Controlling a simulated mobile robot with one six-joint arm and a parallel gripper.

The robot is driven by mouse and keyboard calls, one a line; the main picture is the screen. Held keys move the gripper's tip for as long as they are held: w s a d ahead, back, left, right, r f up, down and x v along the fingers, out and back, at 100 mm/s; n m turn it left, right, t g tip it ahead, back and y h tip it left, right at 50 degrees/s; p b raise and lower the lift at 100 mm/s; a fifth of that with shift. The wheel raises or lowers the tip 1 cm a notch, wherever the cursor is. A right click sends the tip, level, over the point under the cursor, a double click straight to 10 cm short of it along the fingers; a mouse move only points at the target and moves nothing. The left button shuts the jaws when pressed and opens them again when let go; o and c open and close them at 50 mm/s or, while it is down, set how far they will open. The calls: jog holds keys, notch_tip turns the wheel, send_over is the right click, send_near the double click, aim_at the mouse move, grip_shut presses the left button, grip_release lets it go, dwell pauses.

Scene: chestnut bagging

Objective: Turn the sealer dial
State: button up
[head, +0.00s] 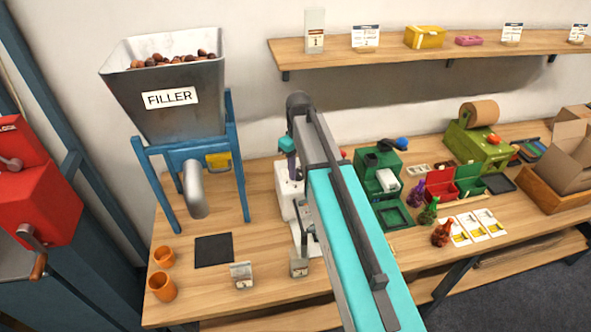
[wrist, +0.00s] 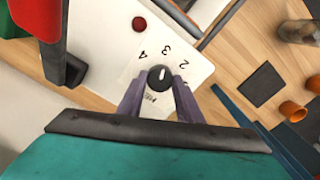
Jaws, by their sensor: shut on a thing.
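The sealer (wrist: 110,45) is a white machine whose panel fills the upper middle of the wrist view. Its black round dial (wrist: 160,76) has a white pointer mark, which points up in the picture, roughly toward the printed 3. The numbers 2, 3 and 4 show above the dial; other print below it is partly hidden. My gripper (wrist: 160,84) has its two purple fingers on either side of the dial and is shut on it. In the head view the sealer (head: 288,194) stands on the bench, largely hidden behind my teal arm, and the dial is hidden.
A red button (wrist: 139,23) is on the sealer panel. The filler hopper (head: 165,100) stands left, with a dark mat (head: 214,250) and two orange cups (head: 161,287) before it. Green machines (head: 386,172) stand close to the right of my arm. A shelf (head: 400,45) runs above.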

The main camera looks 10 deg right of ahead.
jog(key=shift+s+m, duration=0.1)
jog(key=shift+m, duration=0.2)
jog(key=m+b, duration=0.1)
jog(key=m, duration=0.3)
jog(key=shift+f, duration=0.1)
jog(key=m+b, duration=0.1)
jog(key=m, duration=0.3)
jog(key=shift+m, duration=0.4)
jog(key=o, duration=1)
jog(key=shift+o, duration=0.2)
jog(key=shift+r, duration=0.2)
